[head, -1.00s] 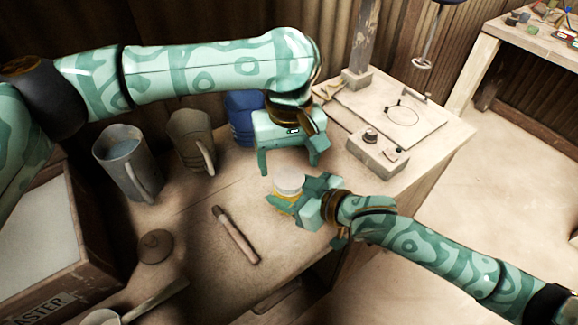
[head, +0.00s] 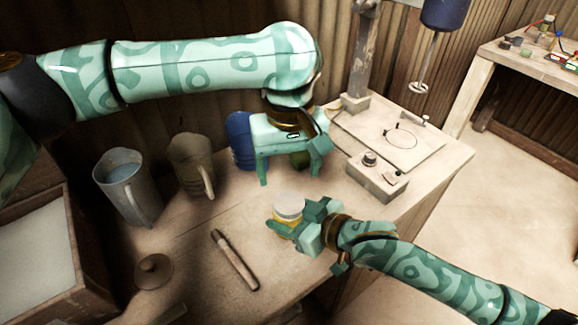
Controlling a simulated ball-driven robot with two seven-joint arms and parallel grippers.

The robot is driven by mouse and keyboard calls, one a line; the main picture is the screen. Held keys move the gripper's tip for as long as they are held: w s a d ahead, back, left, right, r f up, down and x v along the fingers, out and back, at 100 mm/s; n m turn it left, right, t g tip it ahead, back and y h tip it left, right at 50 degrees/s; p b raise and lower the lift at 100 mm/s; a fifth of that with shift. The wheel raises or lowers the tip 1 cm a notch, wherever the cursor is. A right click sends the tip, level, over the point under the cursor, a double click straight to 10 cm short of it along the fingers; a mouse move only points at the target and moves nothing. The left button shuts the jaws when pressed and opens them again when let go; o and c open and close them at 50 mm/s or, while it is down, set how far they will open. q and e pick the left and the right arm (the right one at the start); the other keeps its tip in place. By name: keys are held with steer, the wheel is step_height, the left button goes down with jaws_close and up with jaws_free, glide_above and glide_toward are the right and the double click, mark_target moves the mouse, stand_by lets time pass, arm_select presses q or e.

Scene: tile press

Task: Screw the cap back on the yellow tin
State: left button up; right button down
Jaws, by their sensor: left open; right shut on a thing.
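The yellow tin (head: 283,228) is upright on or just above the bench, in the jaws of my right gripper (head: 285,225), which hide part of its side. A pale whitish cap (head: 289,205) sits on top of the tin; I cannot tell how tightly it is seated. My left gripper (head: 292,175) is open and empty, its fingers pointing down, above and behind the cap and apart from it.
A blue container (head: 240,140) and a dark green thing (head: 300,159) stand behind my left gripper. Two jugs (head: 128,187) (head: 191,165) stand left. A tool (head: 235,260) and brown lid (head: 153,271) lie in front. The press base (head: 377,178) is right.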

mark_target(289, 202)
arm_select(q)
steer(key=shift+f, duration=3.95)
steer(key=c, duration=1)
steer(key=o, duration=1.1)
steer(key=shift+r, duration=2.3)
